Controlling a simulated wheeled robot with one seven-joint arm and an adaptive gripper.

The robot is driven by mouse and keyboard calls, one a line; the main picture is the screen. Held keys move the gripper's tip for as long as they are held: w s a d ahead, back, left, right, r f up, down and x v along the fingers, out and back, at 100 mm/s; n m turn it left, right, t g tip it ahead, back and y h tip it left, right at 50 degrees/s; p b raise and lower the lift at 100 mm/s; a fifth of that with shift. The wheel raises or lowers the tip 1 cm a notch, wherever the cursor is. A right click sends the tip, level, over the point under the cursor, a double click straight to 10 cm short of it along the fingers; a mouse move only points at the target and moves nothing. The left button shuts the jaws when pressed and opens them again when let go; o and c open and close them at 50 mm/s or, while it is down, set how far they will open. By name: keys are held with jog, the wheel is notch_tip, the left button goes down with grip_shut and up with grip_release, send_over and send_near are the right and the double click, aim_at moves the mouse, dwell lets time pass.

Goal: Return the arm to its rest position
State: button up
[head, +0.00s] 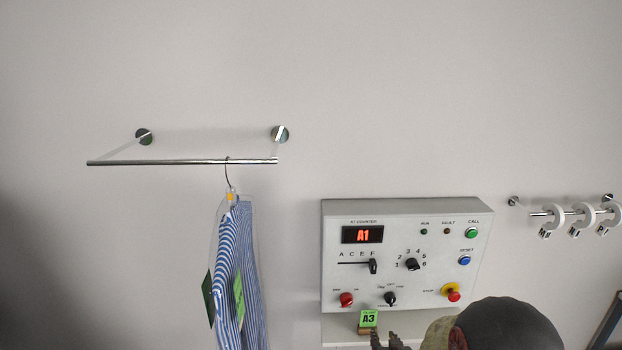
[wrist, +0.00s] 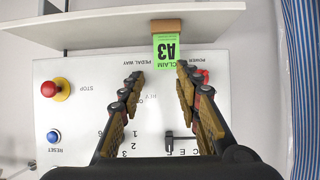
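My gripper (wrist: 159,74) is open in the wrist view, its two padded fingers apart with nothing between them. It faces the grey control panel (wrist: 75,120), which appears upside down there. In the head view my gripper (head: 388,341) shows only in part at the bottom edge, below the panel (head: 335,270). My dark rounded arm link covers the lower right there. The green claim tag A3 (head: 368,318) stands in a brown block on a small shelf under the panel. In the wrist view the tag (wrist: 166,48) is just beyond the fingertips, apart from them.
A blue-and-white striped garment (head: 246,270) with green tags hangs on a chrome rail (head: 150,162) at left. The shelf (wrist: 100,28) lies beyond the fingers. A short rail with several white rings (head: 580,216) is at right. The wall above is clear.

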jog(key=s+g+b, duration=0.2)
jog(key=s+g, duration=0.5)
jog(key=s, duration=0.9)
jog(key=s+a+r+b, duration=0.2)
jog(key=s+r+b, duration=0.2)
jog(key=s+r, duration=0.3)
jog(key=s+a+r+b, duration=0.2)
jog(key=s+r+b, duration=0.3)
jog(key=s, duration=1)
notch_tip(320, 180, up, 3)
jog(key=shift+s+a+r, duration=0.1)
jog(key=shift+s+a, duration=0.15)
jog(key=shift+a, duration=0.05)
jog(key=shift+w, duration=0.1)
jog(key=shift+o, duration=0.5)
